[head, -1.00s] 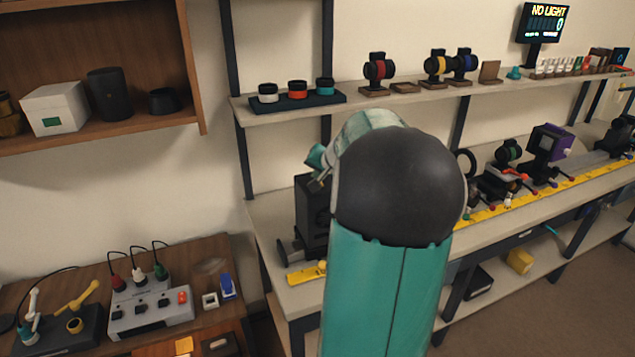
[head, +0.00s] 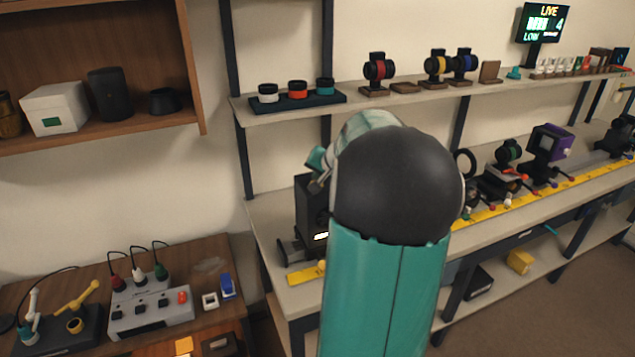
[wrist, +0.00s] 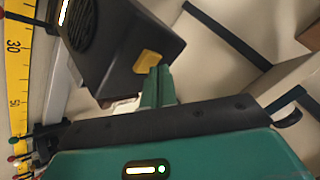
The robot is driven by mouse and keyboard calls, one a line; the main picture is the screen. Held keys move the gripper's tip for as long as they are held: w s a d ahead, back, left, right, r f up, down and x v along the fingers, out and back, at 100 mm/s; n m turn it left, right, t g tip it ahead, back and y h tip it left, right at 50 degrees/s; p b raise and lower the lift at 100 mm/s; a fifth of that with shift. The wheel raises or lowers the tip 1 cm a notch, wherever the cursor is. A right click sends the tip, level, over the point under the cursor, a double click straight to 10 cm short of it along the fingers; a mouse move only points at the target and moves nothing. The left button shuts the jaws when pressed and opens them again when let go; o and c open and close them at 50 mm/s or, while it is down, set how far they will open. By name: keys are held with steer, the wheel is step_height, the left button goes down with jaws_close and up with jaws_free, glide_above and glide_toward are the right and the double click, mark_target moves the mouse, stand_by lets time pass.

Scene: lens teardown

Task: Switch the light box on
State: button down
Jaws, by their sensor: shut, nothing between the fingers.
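The light box is a black box at the left end of the bench in the head view (head: 310,208), partly hidden behind my arm. A small white glow shows low on its face. In the wrist view the light box (wrist: 120,40) has a round vent, a bright white strip and a yellow switch (wrist: 148,61). My gripper (wrist: 162,72) is shut and empty, its teal fingertips right at the switch; I cannot tell if they touch. The switch is hidden in the head view.
The display (head: 541,22) reads LIVE, with LOW beneath. A yellow ruler rail (head: 480,216) runs along the bench with several optical mounts, including a purple one (head: 548,142). A shelf (head: 420,92) with lenses hangs above. A grey switch panel (head: 150,315) stands at lower left.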

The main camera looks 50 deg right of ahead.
steer(key=shift+r, duration=0.3)
steer(key=shift+r, duration=3)
